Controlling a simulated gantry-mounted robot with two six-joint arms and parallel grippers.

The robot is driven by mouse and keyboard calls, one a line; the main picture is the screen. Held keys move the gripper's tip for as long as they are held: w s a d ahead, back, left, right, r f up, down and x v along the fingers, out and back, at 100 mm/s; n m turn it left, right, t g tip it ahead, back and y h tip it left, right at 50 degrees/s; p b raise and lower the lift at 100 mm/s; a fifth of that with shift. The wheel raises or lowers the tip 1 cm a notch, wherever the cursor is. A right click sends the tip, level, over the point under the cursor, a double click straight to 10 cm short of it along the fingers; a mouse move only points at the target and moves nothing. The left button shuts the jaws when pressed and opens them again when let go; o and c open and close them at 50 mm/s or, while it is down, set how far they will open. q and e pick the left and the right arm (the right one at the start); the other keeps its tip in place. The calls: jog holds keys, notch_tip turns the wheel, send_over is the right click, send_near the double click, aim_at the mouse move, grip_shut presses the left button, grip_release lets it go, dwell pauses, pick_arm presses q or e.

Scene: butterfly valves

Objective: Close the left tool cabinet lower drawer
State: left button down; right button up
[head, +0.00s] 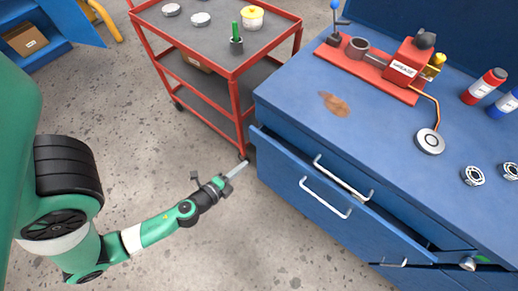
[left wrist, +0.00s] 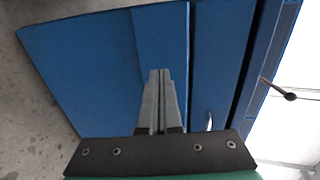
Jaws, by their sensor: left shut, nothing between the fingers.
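The blue tool cabinet (head: 300,95) stands at the right of the head view. Its lower drawer (head: 290,187) is pulled out, with a dark gap behind its front panel. The drawer's silver handle (head: 326,198) faces the open floor. My left gripper (head: 243,164) is shut and empty, just left of the drawer's far end. I cannot tell whether it touches the drawer. In the left wrist view, the shut fingers (left wrist: 160,75) point toward blue cabinet panels (left wrist: 90,60). My right gripper is not in view.
A red cart (head: 240,70) stands close behind my left gripper. A red tool stand (head: 375,65), bearings (head: 473,176) and bottles (head: 484,86) sit on the cabinet top. The concrete floor (head: 270,250) in front of the drawer is clear.

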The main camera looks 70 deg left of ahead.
aim_at(265, 145)
pick_arm(q)
jog(key=x, duration=0.3)
jog(key=r+p+x, duration=0.1)
jog(key=x, duration=0.2)
jog(key=p+x, duration=0.1)
jog(key=x, duration=0.2)
jog(key=shift+w+a+r, duration=0.1)
jog(key=shift+w+a, duration=0.25)
jog(key=shift+w, duration=0.05)
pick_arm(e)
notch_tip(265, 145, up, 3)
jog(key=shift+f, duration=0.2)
